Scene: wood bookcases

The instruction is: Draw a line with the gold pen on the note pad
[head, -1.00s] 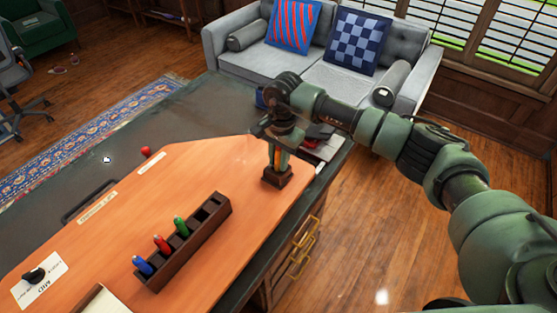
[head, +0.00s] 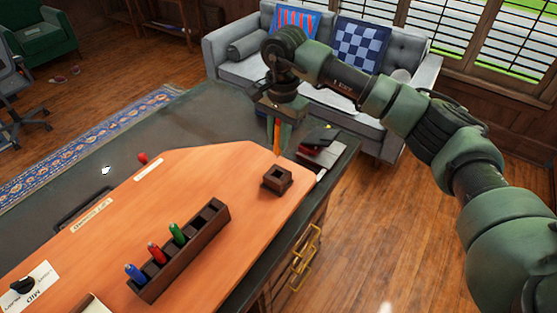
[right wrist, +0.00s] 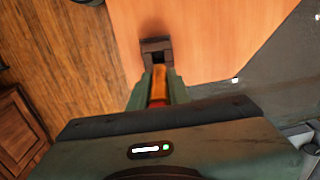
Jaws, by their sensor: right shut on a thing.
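My right gripper (head: 278,142) is shut on the gold pen (right wrist: 159,85), which shows as an orange-gold strip between the fingers. It holds the pen upright above the orange desk top, clear of the small dark square holder (head: 277,178). The holder also shows just beyond the fingertips in the right wrist view (right wrist: 156,46). A cream flat thing (head: 97,305), perhaps the note pad, is cut off by the bottom left edge of the head view. My left gripper is out of view.
A long dark rack (head: 190,250) with blue, red and green pens stands on the orange desk top (head: 110,245). A stapler-like thing (head: 319,140) lies at the back right. A white card with a black knob (head: 30,285) lies at the left. The desk surface between holder and rack is clear.

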